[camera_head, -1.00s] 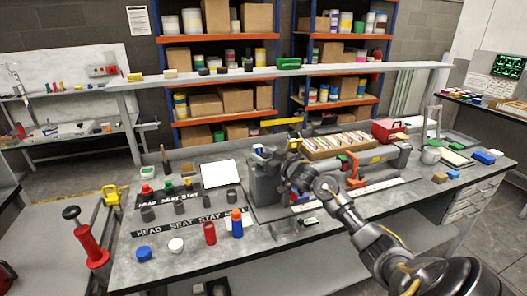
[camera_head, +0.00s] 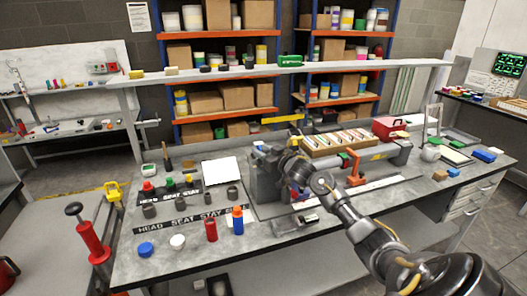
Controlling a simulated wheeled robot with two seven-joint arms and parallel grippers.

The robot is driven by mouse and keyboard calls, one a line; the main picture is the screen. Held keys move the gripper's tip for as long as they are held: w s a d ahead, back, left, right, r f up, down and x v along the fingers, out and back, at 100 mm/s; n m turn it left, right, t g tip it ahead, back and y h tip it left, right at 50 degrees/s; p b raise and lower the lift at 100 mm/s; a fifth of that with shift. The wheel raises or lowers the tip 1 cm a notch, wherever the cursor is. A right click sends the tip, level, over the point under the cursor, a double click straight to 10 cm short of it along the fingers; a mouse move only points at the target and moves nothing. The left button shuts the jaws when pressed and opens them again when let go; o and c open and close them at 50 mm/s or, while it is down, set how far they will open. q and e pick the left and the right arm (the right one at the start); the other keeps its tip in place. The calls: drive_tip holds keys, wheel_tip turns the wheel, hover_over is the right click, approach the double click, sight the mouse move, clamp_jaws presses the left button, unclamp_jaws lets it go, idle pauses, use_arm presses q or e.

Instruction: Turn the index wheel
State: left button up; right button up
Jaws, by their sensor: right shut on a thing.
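My right arm reaches in from the lower right. Its gripper (camera_head: 272,158) is at the grey block (camera_head: 266,185) of the fixture on the bench. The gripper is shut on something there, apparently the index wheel. The wheel is hidden behind my wrist, so its shape and angle cannot be told. My left gripper is not in view.
Red (camera_head: 211,229) and blue-orange (camera_head: 238,221) bottles, caps and dark cups stand at the bench's front left. A tray of coloured strips (camera_head: 340,143) and a red box (camera_head: 389,127) stand behind the fixture. A raised shelf (camera_head: 230,74) spans the back.

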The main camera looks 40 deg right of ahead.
drive_tip(key=shift+d, duration=0.1)
drive_tip(key=shift+r+m+h, duration=0.1)
drive_tip(key=shift+m+h, duration=0.5)
drive_tip(key=shift+h, duration=0.2)
